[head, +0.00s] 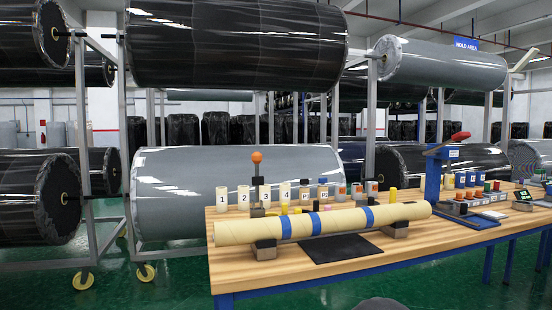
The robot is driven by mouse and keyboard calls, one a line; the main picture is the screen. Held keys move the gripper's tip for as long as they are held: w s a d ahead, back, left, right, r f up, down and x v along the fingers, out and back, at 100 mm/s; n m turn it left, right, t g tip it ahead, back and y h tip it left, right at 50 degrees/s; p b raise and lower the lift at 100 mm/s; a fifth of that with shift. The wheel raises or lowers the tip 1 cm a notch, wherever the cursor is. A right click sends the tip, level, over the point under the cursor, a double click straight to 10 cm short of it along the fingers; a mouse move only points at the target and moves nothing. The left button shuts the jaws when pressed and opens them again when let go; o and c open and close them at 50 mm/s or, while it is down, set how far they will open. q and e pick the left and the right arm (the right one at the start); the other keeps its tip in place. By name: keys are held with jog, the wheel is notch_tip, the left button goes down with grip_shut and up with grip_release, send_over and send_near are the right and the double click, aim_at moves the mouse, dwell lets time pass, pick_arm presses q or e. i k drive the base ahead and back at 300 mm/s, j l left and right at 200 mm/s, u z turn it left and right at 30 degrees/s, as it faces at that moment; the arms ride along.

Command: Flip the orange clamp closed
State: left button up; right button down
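An orange ball knob (257,157) tops a dark upright lever at the back left of the wooden table (320,262), between white numbered cylinders. This is the only orange clamp-like part I see; its lever stands up. Its dark base is partly hidden behind a long cream roll (350,220) with blue bands, which rests on two grey blocks. Neither of my grippers is in view.
A dark mat (332,248) lies under the roll. Numbered cylinders (243,197) and small jars line the back. A blue stand with a red handle (460,136) rises at the right. Racks of large wrapped rolls (236,45) stand behind the table.

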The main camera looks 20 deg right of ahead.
aim_at(256, 158)
jog(key=i+l+u, duration=0.15)
jog(key=l, duration=1)
jog(key=l+u, duration=0.2)
jog(key=l, duration=0.95)
jog(key=i, duration=0.05)
